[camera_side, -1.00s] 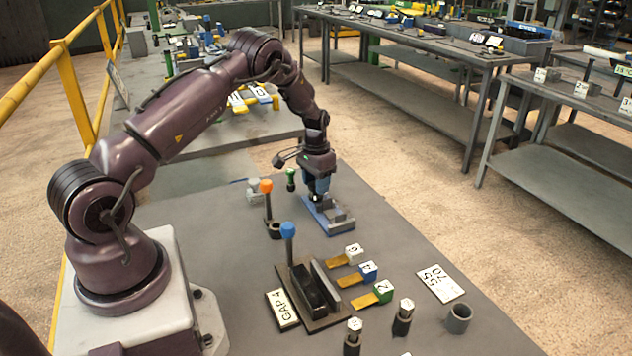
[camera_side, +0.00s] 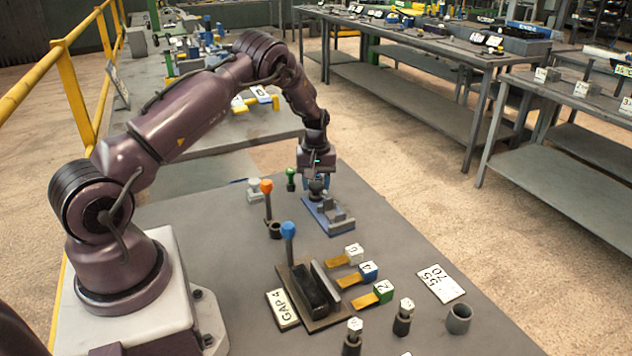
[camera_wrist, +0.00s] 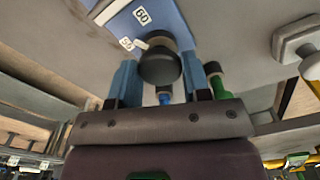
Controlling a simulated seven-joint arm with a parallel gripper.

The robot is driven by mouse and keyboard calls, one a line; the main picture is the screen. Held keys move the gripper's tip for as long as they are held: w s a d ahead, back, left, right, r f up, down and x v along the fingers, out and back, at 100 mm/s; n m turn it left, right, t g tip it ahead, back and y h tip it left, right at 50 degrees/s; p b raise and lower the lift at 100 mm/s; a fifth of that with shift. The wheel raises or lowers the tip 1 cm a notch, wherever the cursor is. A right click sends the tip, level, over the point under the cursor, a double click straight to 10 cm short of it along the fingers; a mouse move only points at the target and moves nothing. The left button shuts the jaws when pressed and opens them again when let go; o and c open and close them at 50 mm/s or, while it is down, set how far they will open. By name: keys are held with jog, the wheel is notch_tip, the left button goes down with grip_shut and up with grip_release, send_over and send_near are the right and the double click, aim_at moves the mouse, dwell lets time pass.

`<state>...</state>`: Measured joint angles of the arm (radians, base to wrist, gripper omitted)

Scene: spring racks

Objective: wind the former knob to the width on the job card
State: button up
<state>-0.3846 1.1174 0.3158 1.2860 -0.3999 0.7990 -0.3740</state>
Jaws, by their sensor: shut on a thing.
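The former is a blue base with grey blocks (camera_side: 340,222) on the bench beyond the gap fixture. Its dark round knob (camera_side: 316,188) is at its far end. My gripper (camera_side: 316,181) points down at the knob, shut on it. In the wrist view the knob (camera_wrist: 160,66) sits between my two blue fingers. There the blue former (camera_wrist: 165,18) shows a label reading 60, a second label too blurred to read surely, and a white pointer (camera_wrist: 141,44) beside the knob. Another card (camera_side: 283,309) reads GAP 4.
A blue-topped lever (camera_side: 288,231) rises from the dark gap fixture (camera_side: 325,322). Several numbered tabs lie right of it. A grey cup (camera_side: 459,319) stands near the front right.

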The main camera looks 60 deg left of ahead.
aim_at(317, 184)
jog(key=n, duration=0.5)
jog(key=shift+n, duration=0.4)
dwell(0.4)
jog(key=o, duration=0.9)
jog(key=shift+r, duration=0.1)
notch_tip(317, 184, up, 13)
jog(key=shift+f, duration=0.1)
jog(key=shift+o, duration=0.2)
